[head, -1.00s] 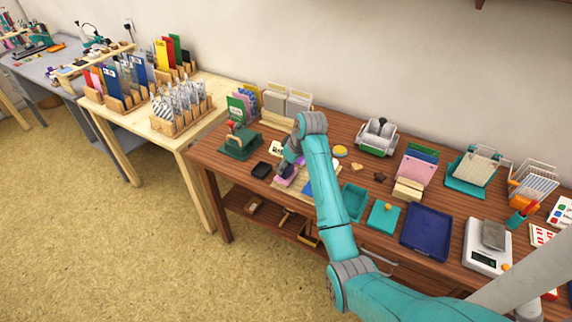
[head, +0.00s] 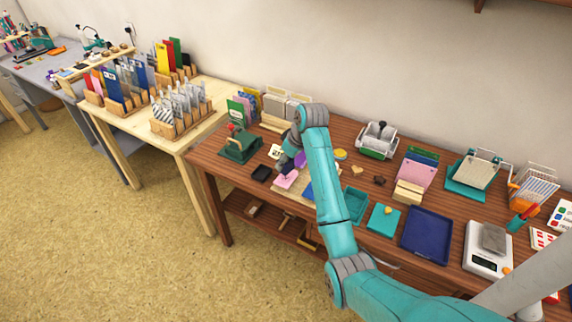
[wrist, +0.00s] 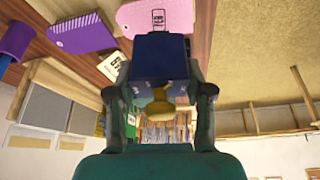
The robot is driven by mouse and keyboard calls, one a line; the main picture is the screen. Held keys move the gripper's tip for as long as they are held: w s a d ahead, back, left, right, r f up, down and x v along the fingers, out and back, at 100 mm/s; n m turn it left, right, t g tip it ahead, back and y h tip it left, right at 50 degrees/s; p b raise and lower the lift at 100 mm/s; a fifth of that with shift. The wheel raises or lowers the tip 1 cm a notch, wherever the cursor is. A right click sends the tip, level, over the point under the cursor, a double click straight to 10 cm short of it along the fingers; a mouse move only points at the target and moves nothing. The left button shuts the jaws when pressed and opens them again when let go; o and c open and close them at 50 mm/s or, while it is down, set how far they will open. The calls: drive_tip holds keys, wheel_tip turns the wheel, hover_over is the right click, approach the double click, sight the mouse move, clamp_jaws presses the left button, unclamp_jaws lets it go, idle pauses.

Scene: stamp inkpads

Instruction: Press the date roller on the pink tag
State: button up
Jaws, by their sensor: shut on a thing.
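My gripper (wrist: 160,92) is shut on a dark blue stamp body (wrist: 160,55) with a brass-coloured knob, which I take to be the date roller. In the head view my gripper (head: 289,160) hangs over the wooden table, just behind the pink tag. The pink tag (head: 286,180) lies flat there, and it also shows in the wrist view (wrist: 132,18) with a small dark printed mark beside the roller's edge. A gap between roller and tag cannot be judged.
A black inkpad (head: 261,173) lies left of the pink tag and a green press (head: 240,147) stands behind it. A teal tray (head: 354,204) is to the right. A small card with black print (wrist: 110,66) lies near the purple tag.

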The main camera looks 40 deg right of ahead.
drive_tip(key=shift+r, duration=1.7)
